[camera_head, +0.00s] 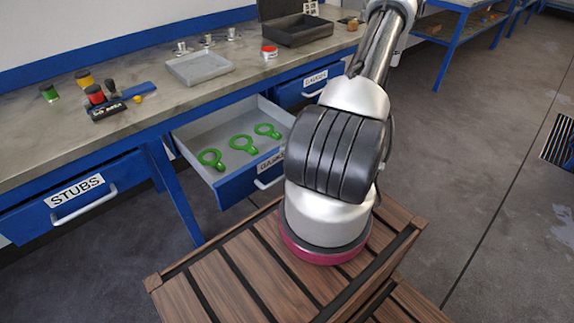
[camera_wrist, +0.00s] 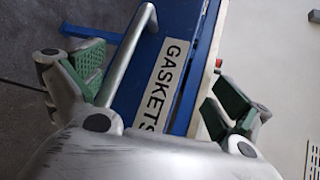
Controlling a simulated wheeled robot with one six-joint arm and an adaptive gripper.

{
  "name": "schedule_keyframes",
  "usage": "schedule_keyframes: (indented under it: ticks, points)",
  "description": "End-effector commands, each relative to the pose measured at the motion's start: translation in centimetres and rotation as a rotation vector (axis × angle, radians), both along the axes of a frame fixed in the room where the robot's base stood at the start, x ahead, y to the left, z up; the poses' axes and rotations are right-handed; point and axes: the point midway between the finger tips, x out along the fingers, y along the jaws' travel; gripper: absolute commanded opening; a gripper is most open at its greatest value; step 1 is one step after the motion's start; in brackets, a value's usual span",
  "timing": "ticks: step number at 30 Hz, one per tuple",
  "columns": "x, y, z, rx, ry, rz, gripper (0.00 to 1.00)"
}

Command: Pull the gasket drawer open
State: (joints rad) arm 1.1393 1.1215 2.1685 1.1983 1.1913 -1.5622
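The gasket drawer (camera_head: 225,165) stands open below the workbench, pulled out toward me. Several green ring gaskets (camera_head: 241,143) lie on its grey floor. Its blue front carries a GASKETS label (camera_wrist: 163,83), partly hidden behind my arm in the head view. The drawer's bar handle (camera_wrist: 129,52) runs along the front in the wrist view. My gripper (camera_wrist: 155,84) is open, its green-padded fingers wide apart. The handle and label show between the fingers, and neither finger is seen closed on the bar. My arm hides the gripper in the head view.
The closed STUBS drawer (camera_head: 75,195) is at left and the GAUGES drawer (camera_head: 309,84) at right. The bench top (camera_head: 150,90) holds a grey tray (camera_head: 199,68), a dark tray (camera_head: 297,30) and small parts. Open floor (camera_head: 475,150) lies to the right.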

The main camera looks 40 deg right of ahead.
Motion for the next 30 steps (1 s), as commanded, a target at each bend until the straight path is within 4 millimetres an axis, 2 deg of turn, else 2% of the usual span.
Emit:
schedule_keyframes:
  ticks: [1,6,7,18,20,23,30]
  points:
    - [1.0,0.2,5.0,0.126,-0.141,-0.023,0.81]
    - [1.0,0.2,5.0,0.127,-0.141,-0.022,0.81]
    - [-0.2,0.0,0.4,-0.003,-0.006,0.003,0.81]
    - [-1.6,-1.7,0.6,-0.006,-0.008,0.002,0.75]
    - [-2.0,-2.1,0.7,-0.007,-0.007,0.002,0.65]
    - [-2.4,-2.6,0.7,-0.007,-0.004,0.002,0.35]
    - [-3.6,-3.9,0.8,-0.006,-0.002,0.001,0.35]
